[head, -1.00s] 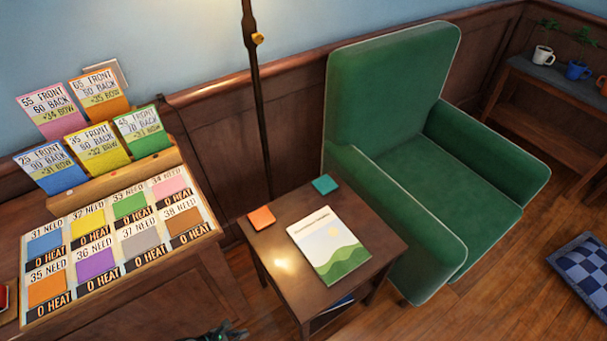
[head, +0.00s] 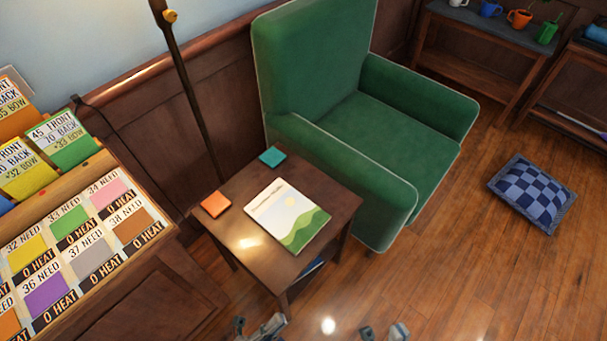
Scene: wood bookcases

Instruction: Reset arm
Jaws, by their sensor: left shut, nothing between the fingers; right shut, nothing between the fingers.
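My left gripper (head: 259,328) shows at the bottom edge of the head view, in front of the small side table. It is shut and empty. My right gripper (head: 384,332) shows at the bottom edge further right, over the wood floor. It is shut and empty too. Only the tips of both grippers are in the picture; the rest of the arms is cut off below. Neither gripper visibly touches anything.
The dark side table (head: 237,258) holds a book (head: 284,213), an orange square (head: 215,204) and a teal square (head: 272,156). A green armchair (head: 392,122) stands behind it. A card board (head: 75,245) is at left. A checkered cushion (head: 533,193) lies on open floor.

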